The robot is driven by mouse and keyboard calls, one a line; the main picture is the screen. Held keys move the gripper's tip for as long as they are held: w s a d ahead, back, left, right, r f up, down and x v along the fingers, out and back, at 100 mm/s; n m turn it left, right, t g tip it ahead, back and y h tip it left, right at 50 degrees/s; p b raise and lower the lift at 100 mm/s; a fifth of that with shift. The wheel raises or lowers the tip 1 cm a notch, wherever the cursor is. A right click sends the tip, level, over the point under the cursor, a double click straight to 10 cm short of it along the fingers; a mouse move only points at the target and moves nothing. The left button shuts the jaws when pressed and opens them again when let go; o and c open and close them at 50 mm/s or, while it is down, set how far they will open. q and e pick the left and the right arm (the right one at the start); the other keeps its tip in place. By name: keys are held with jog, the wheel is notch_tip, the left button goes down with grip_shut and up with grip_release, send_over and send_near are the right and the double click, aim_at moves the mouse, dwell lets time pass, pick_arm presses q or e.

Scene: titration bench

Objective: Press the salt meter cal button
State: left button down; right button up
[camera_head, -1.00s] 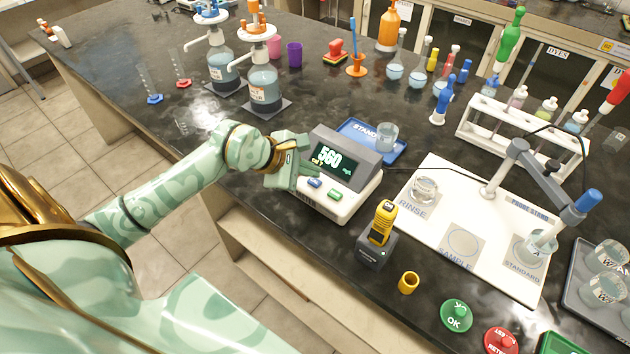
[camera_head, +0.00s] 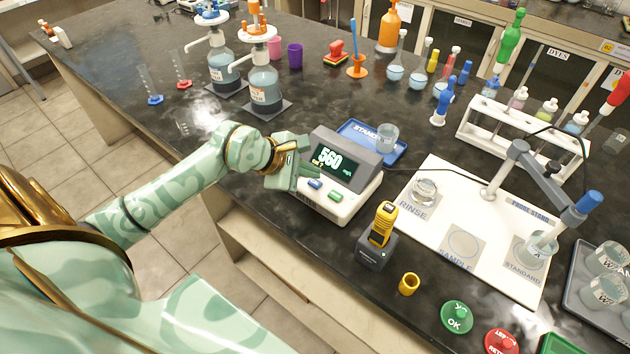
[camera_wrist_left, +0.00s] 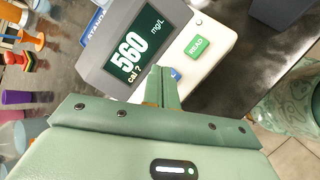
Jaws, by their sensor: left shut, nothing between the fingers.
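The salt meter (camera_head: 350,197) is a white and grey box at the bench's front edge. Its dark display (camera_head: 333,161) reads 560 mg/L, with "cal ?" below in the left wrist view. A green READ button (camera_wrist_left: 196,46) and a blue button (camera_head: 315,184) sit on its sloped front panel. My left gripper (camera_head: 309,179) is shut and empty, its fingertips close to the blue button. In the left wrist view the fingertips (camera_wrist_left: 163,73) partly cover the blue button (camera_wrist_left: 175,73); I cannot tell whether they touch it. My right gripper is not in view.
A blue tray (camera_head: 399,150) with a beaker lies behind the meter. A white probe stand board (camera_head: 430,225) is to the right. A yellow and black device (camera_head: 378,240) stands in front. Dispenser bottles (camera_head: 265,85) stand at the back left.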

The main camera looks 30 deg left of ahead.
aim_at(310, 184)
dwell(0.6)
pick_arm(q)
jog(key=shift+f, duration=0.1)
jog(key=shift+f, duration=0.35)
jog(key=shift+f+b, duration=0.45)
dwell(0.8)
jog(key=shift+r+p, duration=0.75)
jog(key=shift+r, duration=0.15)
notch_tip(310, 184, up, 5)
jog(key=p, duration=0.4)
jog(key=shift+r, duration=0.1)
